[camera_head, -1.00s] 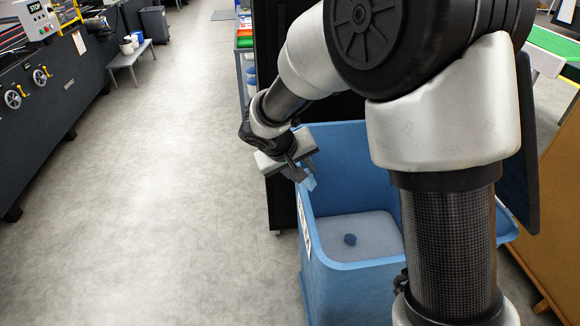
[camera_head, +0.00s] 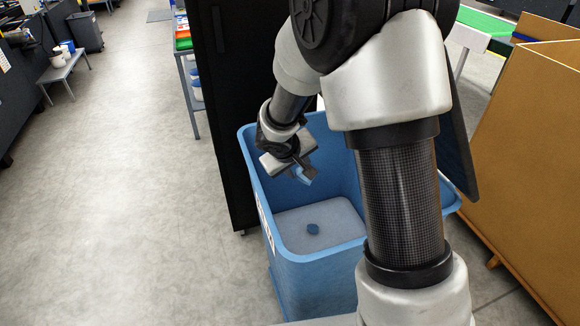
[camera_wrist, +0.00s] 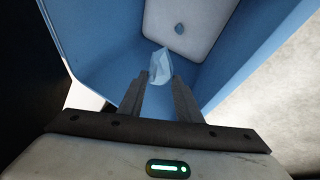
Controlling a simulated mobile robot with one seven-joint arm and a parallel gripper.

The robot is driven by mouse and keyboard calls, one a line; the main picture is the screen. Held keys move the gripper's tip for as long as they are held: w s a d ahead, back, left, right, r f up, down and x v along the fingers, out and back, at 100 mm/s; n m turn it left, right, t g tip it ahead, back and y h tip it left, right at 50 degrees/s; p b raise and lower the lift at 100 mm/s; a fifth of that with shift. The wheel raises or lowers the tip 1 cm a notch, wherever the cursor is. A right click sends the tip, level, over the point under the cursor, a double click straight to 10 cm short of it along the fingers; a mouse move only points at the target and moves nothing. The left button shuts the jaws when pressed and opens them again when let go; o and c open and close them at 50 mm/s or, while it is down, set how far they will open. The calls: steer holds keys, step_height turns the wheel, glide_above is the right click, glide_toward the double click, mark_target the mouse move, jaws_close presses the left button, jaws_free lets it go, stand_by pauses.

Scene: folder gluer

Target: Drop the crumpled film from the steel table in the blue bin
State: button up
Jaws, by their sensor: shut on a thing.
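The crumpled film (camera_head: 303,175) is a small, pale blue, faceted piece. My gripper (camera_head: 303,171) is shut on it and holds it over the open blue bin (camera_head: 287,259), inside the outline of the rim. The wrist view shows the film (camera_wrist: 161,66) between the two fingertips of my gripper (camera_wrist: 160,78), with the bin's blue wall (camera_wrist: 95,45) and pale floor behind it. Part of the bin is hidden behind my arm.
A tall black cabinet (camera_head: 222,120) stands directly behind and left of the bin. A brown box-like panel (camera_head: 530,150) stands to the right. A small grey bench (camera_head: 65,75) is far left. The floor left of the bin is clear.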

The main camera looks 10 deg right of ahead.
steer(key=o, duration=1.1)
steer(key=p+v, duration=0.1)
steer(key=v, duration=1.6)
steer(key=shift+r, duration=0.2)
steer(key=shift+s, duration=0.1)
